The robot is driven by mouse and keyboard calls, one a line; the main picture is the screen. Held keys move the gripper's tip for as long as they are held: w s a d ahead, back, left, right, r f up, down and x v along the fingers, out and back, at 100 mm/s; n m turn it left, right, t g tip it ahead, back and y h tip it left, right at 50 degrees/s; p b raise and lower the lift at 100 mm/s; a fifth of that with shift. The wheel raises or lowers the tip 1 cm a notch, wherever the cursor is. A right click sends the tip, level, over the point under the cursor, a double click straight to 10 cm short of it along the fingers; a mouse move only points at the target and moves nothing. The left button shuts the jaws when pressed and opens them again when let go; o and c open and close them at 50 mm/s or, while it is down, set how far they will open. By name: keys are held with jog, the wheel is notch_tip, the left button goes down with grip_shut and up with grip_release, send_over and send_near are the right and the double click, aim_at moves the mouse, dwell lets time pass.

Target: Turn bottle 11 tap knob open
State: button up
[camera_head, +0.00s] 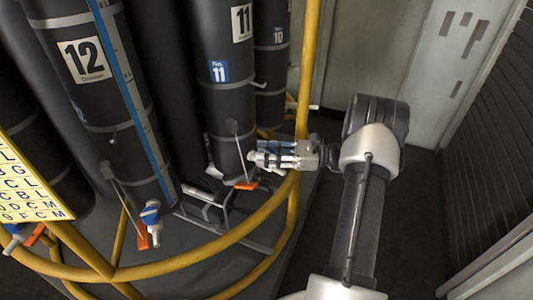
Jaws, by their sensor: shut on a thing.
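Bottle 11 (228,100) is a tall black cylinder with a white "11" label and a blue "11" tag. It stands upright in the rack in the head view. My gripper (254,158) reaches in from the right at the lower front of bottle 11. Its fingers are shut at the place of the bottle's tap knob, and the knob is mostly hidden by them. An orange piece (246,185) hangs at a slant just below the fingertips. I cannot see which way the knob is turned.
Yellow rails (180,262) curve around the rack, and an upright one (308,70) stands close to my gripper. Bottle 12 (95,100), with a blue and white tap (151,212), stands to the left. Bottle 10 (270,60) is behind. Dark floor lies at right.

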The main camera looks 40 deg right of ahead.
jog(key=o, duration=1.1)
jog(key=shift+d, duration=0.1)
jog(key=v, duration=1.2)
